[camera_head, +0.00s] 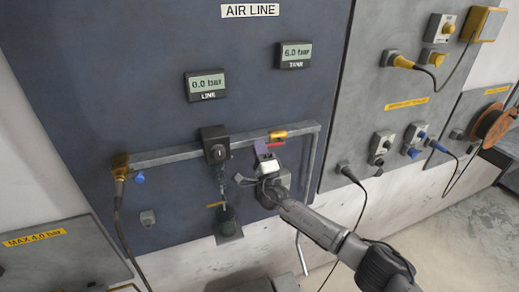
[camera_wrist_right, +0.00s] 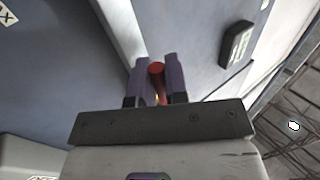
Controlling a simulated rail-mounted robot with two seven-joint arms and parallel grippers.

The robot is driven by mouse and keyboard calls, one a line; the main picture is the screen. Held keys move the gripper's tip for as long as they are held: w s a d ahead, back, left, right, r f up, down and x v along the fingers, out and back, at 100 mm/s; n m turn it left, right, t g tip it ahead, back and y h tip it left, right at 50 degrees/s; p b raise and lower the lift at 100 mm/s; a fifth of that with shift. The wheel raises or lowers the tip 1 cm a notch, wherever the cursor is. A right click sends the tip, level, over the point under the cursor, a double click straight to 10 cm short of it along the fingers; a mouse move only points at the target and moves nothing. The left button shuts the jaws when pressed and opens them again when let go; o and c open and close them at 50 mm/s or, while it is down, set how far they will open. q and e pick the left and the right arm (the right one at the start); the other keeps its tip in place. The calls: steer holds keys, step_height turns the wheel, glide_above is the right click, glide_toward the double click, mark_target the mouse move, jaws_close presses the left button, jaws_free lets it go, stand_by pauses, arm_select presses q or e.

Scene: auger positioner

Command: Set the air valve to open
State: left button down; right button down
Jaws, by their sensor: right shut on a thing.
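The air valve shows as a yellow body (camera_head: 278,134) on the grey pipe of the blue air-line panel, with a red handle (camera_head: 275,145) just below it. My right gripper (camera_head: 263,150) is at the handle, its purple fingers partly covering it. In the right wrist view the red handle (camera_wrist_right: 157,69) sits between the two purple fingers of the right gripper (camera_wrist_right: 156,82), which is shut on it. The LINE display (camera_head: 207,86) reads 0.0 bar and the TANK display (camera_head: 294,54) reads 6.0 bar. My left gripper is not in view.
A black regulator (camera_head: 215,145) with a dark bowl (camera_head: 225,213) below it is left of my right gripper. A brass fitting (camera_head: 121,163) with a black hose is at the pipe's left end. Grey panels with connectors and cables (camera_head: 403,61) stand to the right.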

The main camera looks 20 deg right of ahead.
steer(key=shift+f+n+y, duration=0.15)
steer(key=shift+n+y, duration=0.15)
steer(key=c, duration=1.1)
jaws_free()
steer(key=shift+c, duration=0.2)
steer(key=b+v, duration=0.1)
steer(key=v, duration=1.2)
steer(key=shift+s+f+b, duration=0.15)
steer(key=shift+s+b, duration=0.25)
steer(key=shift+a, duration=0.1)
